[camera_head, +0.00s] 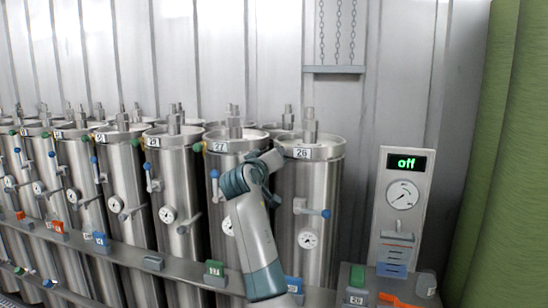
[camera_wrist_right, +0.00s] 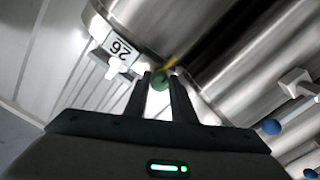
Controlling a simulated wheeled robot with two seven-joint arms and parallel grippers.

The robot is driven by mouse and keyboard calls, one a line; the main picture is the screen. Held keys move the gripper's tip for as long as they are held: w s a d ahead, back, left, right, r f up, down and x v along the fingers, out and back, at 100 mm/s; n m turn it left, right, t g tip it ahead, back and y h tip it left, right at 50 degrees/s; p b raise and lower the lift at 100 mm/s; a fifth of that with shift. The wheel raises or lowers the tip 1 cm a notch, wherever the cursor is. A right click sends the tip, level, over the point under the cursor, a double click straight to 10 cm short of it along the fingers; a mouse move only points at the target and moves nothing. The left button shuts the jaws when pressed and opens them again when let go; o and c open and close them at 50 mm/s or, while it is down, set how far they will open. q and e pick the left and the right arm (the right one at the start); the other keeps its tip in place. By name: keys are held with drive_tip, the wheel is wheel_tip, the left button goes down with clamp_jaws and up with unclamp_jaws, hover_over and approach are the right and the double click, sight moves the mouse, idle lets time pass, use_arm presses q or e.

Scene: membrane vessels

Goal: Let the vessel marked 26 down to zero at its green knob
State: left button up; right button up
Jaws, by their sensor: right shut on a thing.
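The vessel marked 26 (camera_head: 322,180) is a tall steel cylinder at the right end of the row. Its tag (camera_head: 302,153) sits near the top rim, and the tag also shows upside down in the wrist view (camera_wrist_right: 120,47). Its round gauge (camera_head: 307,240) is too small to read. A blue-tipped lever (camera_head: 325,213) sticks out above the gauge. My right gripper (camera_head: 272,160) is at the upper left of this vessel. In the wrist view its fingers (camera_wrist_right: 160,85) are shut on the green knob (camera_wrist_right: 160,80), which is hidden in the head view. My left gripper is out of view.
Vessel 27 (camera_head: 226,146) stands close on the left, with several more beyond. A grey rail (camera_head: 130,257) with coloured tags runs in front. At right stands a panel (camera_head: 413,170) with a gauge and a display reading "off". A green curtain-like surface (camera_head: 500,170) borders the right.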

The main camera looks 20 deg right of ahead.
drive_tip(key=o, duration=1.1)
drive_tip(key=shift+f, duration=0.15)
drive_tip(key=shift+c, duration=0.2)
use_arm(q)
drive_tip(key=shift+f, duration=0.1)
use_arm(e)
drive_tip(key=shift+s+a, duration=0.1)
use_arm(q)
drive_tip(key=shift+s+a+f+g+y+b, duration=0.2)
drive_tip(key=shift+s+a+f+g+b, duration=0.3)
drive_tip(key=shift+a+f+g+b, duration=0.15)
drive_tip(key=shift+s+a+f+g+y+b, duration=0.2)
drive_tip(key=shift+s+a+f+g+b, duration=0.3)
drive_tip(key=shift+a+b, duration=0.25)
use_arm(e)
drive_tip(key=v, duration=1.1)
drive_tip(key=shift+s+a, duration=0.2)
drive_tip(key=shift+s, duration=0.05)
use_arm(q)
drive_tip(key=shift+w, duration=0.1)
